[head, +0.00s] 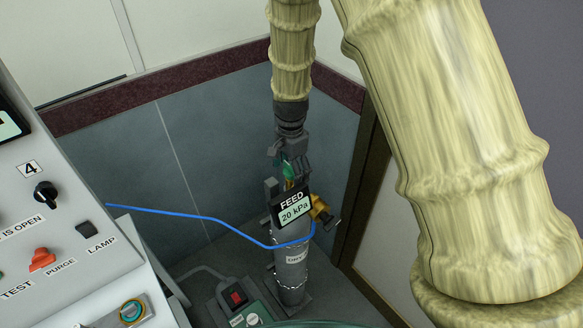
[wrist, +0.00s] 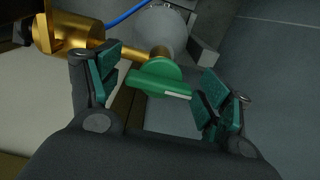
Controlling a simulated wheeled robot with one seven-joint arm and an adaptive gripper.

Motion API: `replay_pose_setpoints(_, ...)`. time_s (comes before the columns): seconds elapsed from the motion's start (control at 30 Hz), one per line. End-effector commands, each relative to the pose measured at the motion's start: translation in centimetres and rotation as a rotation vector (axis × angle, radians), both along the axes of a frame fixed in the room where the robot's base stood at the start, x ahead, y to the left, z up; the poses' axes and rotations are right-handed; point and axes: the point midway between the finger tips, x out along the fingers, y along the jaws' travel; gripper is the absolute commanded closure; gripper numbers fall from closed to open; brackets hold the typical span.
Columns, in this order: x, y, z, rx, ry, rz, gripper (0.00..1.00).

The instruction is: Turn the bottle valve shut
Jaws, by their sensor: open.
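The grey bottle (head: 291,268) stands upright on the floor in the corner, with a FEED gauge (head: 293,208) reading 20 kPa at its top. Its green valve handle (head: 297,170) is mostly hidden by my gripper in the head view. In the wrist view the green handle (wrist: 160,78) shows as a disc with a bar and a pale mark on the bar's right part. My gripper (wrist: 152,88) is open, with green pads on either side of the handle. Gaps show between the pads and the handle, so it is not gripped. My gripper (head: 288,160) points down over the bottle top.
A brass fitting (head: 321,210) sticks out beside the gauge, and it is close to the left finger in the wrist view (wrist: 75,38). A blue hose (head: 215,219) runs to the bottle. A control panel (head: 70,225) fills the left. A small switch box (head: 240,303) sits at the bottle's left.

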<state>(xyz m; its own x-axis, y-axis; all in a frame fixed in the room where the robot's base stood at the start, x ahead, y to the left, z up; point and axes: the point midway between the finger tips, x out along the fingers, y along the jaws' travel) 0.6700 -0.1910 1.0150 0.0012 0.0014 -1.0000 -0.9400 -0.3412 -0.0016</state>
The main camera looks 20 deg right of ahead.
Motion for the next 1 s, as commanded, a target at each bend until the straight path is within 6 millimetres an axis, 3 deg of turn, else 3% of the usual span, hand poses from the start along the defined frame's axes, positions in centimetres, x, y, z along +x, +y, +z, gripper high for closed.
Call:
replay_pose_setpoints(0.17, 0.0, 0.01, 0.0, 0.0, 0.0, 0.0, 0.23)
replay_pose_setpoints(0.4, 0.0, 0.0, 0.01, 0.0, 0.0, 0.0, 0.67)
replay_pose_setpoints(0.73, 0.04, -0.07, 0.06, -0.001, 0.0, 0.029, 0.68)
replay_pose_setpoints(1.0, 0.1, 0.02, 0.12, 0.0, 0.0, 0.176, 0.68)
